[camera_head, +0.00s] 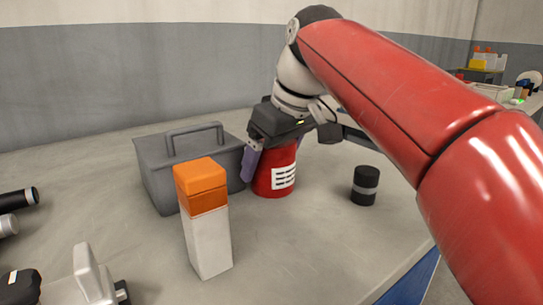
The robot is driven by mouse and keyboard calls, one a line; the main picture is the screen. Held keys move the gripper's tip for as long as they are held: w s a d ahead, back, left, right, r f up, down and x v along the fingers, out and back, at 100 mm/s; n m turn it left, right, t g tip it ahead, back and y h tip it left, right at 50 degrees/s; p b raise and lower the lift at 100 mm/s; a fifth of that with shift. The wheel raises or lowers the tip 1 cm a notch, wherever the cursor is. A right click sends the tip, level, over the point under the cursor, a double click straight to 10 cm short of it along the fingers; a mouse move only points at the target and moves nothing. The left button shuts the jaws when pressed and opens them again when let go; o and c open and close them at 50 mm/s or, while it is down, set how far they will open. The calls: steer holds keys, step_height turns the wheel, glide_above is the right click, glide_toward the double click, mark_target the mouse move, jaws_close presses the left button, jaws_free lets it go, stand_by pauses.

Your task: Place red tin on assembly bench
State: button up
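The red tin (263,185) stands upright on the grey assembly bench (305,255). It has a white label with dark lines on its right side. My gripper (272,160) comes down over the tin from above, with one finger at the tin's left side. The other finger is hidden behind the tin and the gripper body. The tin's top is covered by the gripper. I cannot tell whether the fingers press on the tin.
A grey toolbox (160,175) stands close left of the tin. A white bottle with an orange cap (208,240) stands in front. A small black cylinder (365,186) stands to the right. Dark tools (15,200) lie at the left edge. The bench's front middle is clear.

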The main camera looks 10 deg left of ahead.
steer(key=shift+o, duration=0.7)
steer(key=shift+r, duration=0.3)
steer(key=p+v, duration=0.4)
steer(key=v, duration=0.6)
steer(key=shift+d+r, duration=0.1)
steer(key=shift+r, duration=0.25)
steer(key=shift+s+d+r, duration=0.15)
steer(key=shift+d+r, duration=0.05)
steer(key=shift+r, duration=0.25)
